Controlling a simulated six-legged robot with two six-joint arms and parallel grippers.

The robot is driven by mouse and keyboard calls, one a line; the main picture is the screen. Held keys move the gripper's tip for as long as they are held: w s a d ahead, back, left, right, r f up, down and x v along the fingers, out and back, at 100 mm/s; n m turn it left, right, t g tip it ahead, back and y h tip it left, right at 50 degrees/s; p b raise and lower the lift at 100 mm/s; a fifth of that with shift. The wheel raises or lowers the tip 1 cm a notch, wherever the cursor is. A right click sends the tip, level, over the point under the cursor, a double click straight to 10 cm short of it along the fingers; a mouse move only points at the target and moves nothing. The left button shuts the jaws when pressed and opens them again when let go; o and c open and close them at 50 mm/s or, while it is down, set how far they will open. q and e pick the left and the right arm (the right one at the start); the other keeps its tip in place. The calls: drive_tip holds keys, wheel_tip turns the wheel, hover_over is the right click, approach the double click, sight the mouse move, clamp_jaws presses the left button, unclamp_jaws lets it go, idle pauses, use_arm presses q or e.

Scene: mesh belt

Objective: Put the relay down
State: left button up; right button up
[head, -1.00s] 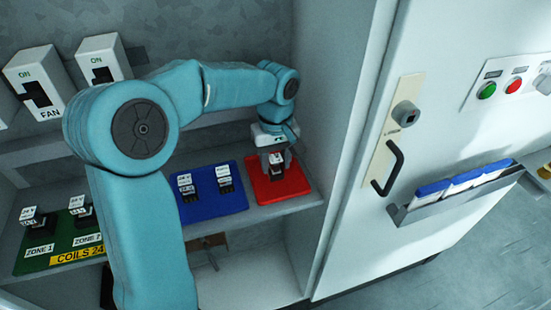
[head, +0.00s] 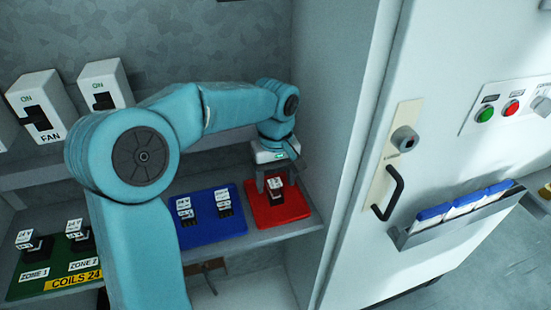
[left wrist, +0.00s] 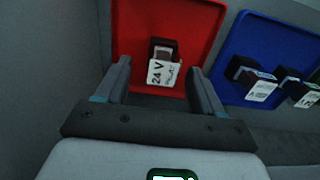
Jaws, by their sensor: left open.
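A relay (head: 275,187) with a dark body and a white label stands on the red mat (head: 291,214) on the cabinet shelf. In the left wrist view the relay (left wrist: 163,70) shows a "24 V" label, and the red mat (left wrist: 190,20) lies around it. My left gripper (head: 277,182) is open just above and behind the relay. In the left wrist view its two fingers (left wrist: 158,82) are spread either side of the relay, with gaps between. My right gripper is not in view.
A blue mat (head: 215,233) with two relays lies left of the red one. A green mat (head: 22,288) with relays is further left. The cabinet side wall (head: 335,90) is close on the right. A door (head: 400,265) carries a handle and document pocket.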

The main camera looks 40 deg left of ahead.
sight(275, 182)
use_arm(q)
wheel_tip(275, 182, up, 10)
drive_tip(key=p, duration=0.1)
drive_tip(key=shift+r, duration=0.25)
drive_tip(key=shift+s+d, duration=0.1)
idle(0.3)
